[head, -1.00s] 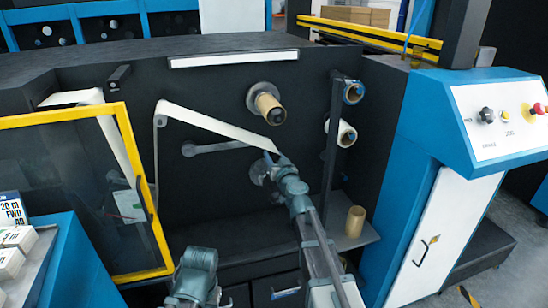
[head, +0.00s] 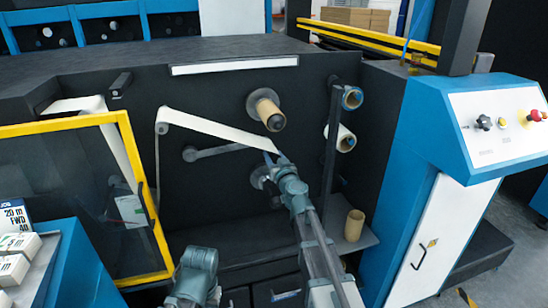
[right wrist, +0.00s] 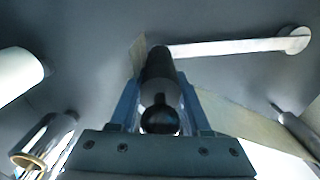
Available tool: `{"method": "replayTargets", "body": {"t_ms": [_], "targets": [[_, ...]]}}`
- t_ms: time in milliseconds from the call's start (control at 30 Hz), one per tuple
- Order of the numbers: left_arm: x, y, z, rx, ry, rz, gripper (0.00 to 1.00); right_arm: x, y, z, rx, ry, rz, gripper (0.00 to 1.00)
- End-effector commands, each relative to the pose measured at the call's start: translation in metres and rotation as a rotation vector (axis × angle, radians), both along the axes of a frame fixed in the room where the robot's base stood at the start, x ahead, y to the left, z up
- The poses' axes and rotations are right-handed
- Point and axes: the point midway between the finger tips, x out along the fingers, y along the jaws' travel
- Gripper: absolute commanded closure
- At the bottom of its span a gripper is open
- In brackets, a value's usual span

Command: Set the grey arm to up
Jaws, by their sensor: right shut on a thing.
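The grey arm (head: 215,151) is on the dark machine face in the head view. It runs from a round pivot at its left, slightly upward to the right, and its far end is hidden behind the white web (head: 215,129). In the right wrist view the arm (right wrist: 235,47) runs from its pivot at right to a dark roller or knob (right wrist: 158,65). My right gripper (head: 274,158) is at the arm's right end, under the web. In the right wrist view its blue fingers (right wrist: 158,105) are shut on that knob. My left gripper is not clearly visible.
A brown-cored spindle (head: 268,112) sits above the gripper. A dark post with rolls (head: 345,137) stands to its right, over a shelf with a loose core (head: 354,224). A yellow-framed guard door (head: 124,150) is at left, the blue control console (head: 490,120) at right.

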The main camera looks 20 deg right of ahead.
Motion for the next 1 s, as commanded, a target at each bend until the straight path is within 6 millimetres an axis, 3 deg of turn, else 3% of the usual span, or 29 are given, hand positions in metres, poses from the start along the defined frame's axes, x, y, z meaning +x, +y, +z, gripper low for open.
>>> {"method": "replayTargets", "body": {"t_ms": [33,400,600,933,967,1000], "targets": [[0.000,0.000,0.019,0.000,0.000,0.000,1.00,0.000,0.001,0.019,-0.032,0.000,0.000,1.00],[0.000,0.000,0.073,0.000,0.000,0.001,1.00,-0.001,0.015,0.073,-0.241,-0.007,0.002,1.00],[0.000,0.000,0.083,0.000,0.000,0.001,1.00,-0.001,0.019,0.083,-0.298,-0.009,0.001,1.00],[0.000,0.000,0.083,0.000,0.000,0.001,1.00,-0.001,0.020,0.082,-0.305,-0.009,0.001,1.00],[0.000,0.000,0.083,0.000,0.000,0.001,1.00,-0.001,0.020,0.082,-0.305,-0.009,0.001,0.51],[0.000,0.000,0.083,0.000,0.000,0.001,1.00,-0.001,0.020,0.082,-0.305,-0.009,0.001,0.44]]}}
